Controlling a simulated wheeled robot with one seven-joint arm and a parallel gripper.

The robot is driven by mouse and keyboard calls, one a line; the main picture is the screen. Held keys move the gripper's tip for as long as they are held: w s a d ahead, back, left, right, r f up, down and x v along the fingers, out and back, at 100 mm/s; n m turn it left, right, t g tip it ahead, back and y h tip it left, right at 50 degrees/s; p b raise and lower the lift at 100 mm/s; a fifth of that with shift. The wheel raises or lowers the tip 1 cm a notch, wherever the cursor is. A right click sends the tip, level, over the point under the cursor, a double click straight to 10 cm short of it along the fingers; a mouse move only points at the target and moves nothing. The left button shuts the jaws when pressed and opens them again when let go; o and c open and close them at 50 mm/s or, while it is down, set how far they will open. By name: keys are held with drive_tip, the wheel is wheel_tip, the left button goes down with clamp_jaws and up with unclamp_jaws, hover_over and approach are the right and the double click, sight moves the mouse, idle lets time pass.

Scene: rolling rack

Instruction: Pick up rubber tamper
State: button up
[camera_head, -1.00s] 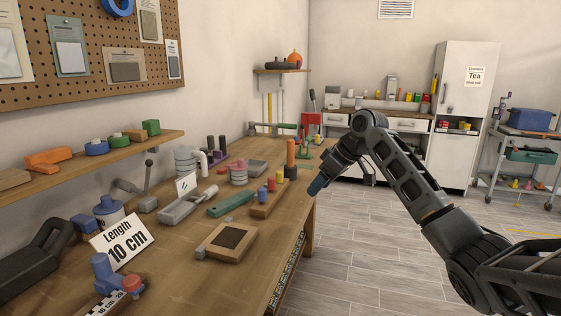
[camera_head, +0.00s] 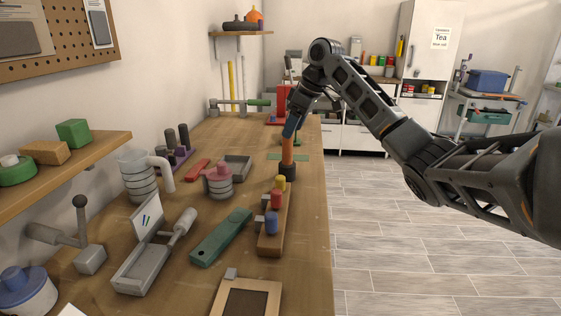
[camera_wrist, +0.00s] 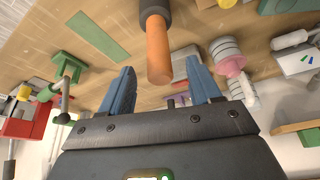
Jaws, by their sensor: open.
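The rubber tamper stands upright on the wooden workbench (camera_head: 240,275), with an orange handle (camera_head: 288,150) and a black base (camera_head: 288,172). My gripper (camera_head: 291,126) is at the top of the handle in the head view and hides part of it. In the wrist view, the tamper (camera_wrist: 158,48) shows its handle end between the two spread blue fingers of my gripper (camera_wrist: 160,68). Gaps show on both sides, and the fingers are not closed on it.
A wooden block with yellow, red and blue pegs (camera_head: 272,235) lies just in front of the tamper. A pink-and-grey ribbed pot (camera_head: 218,183), a grey tray (camera_head: 235,168) and a green tool (camera_head: 221,236) are to its left. The bench's right edge is close to the tamper.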

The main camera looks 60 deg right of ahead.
sight(285, 143)
drive_tip(key=shift+p+x, duration=0.6)
drive_tip(key=shift+x, duration=2.9)
drive_tip(key=c, duration=1.1)
drive_tip(key=shift+o, duration=0.2)
drive_tip(key=shift+r, duration=0.15)
